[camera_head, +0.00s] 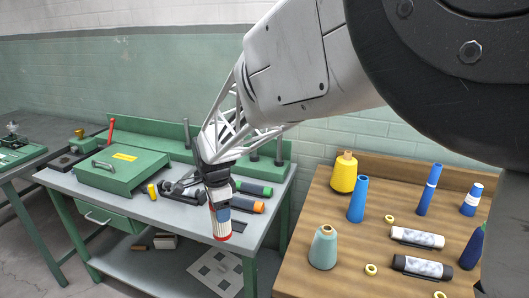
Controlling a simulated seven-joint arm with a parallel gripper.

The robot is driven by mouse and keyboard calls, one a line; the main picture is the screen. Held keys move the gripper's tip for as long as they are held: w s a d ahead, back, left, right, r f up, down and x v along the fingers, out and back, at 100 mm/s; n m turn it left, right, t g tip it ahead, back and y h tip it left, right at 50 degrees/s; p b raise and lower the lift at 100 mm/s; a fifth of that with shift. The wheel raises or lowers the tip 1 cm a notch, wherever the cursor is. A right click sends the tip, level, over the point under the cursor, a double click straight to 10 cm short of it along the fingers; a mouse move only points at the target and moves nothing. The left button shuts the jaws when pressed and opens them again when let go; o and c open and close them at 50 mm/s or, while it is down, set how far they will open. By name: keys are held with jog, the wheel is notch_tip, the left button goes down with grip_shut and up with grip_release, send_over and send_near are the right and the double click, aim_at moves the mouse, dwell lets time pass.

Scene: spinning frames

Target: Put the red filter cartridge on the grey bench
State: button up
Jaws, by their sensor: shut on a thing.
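My gripper (218,187) points down and is shut on a cartridge (221,228) with a pale lower body, a red end ring and red and blue marks higher up. I take this to be the red filter cartridge; its upper part is hidden by the fingers. It hangs roughly upright in front of the grey bench (133,200), overlapping the right part of its front edge in the head view. I cannot tell whether it is over the top or short of the edge, and I see no contact with the bench.
A green case (122,170), dark tools (178,190) and green-and-orange cylinders (248,205) are on the grey bench. Its left front top is bare. A wooden table (335,270) at right holds yellow and blue spools and labelled cylinders. My arm hides the upper right.

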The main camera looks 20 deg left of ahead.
jog(key=shift+f, duration=0.95)
jog(key=shift+w+a, duration=0.1)
jog(key=w+a+f, duration=0.1)
jog(key=w+a, duration=1)
jog(key=shift+a+f, duration=0.15)
jog(key=shift+f, duration=0.05)
jog(key=shift+f, duration=1.8)
jog(key=o, duration=1)
jog(key=shift+f, duration=0.15)
jog(key=shift+r, duration=0.2)
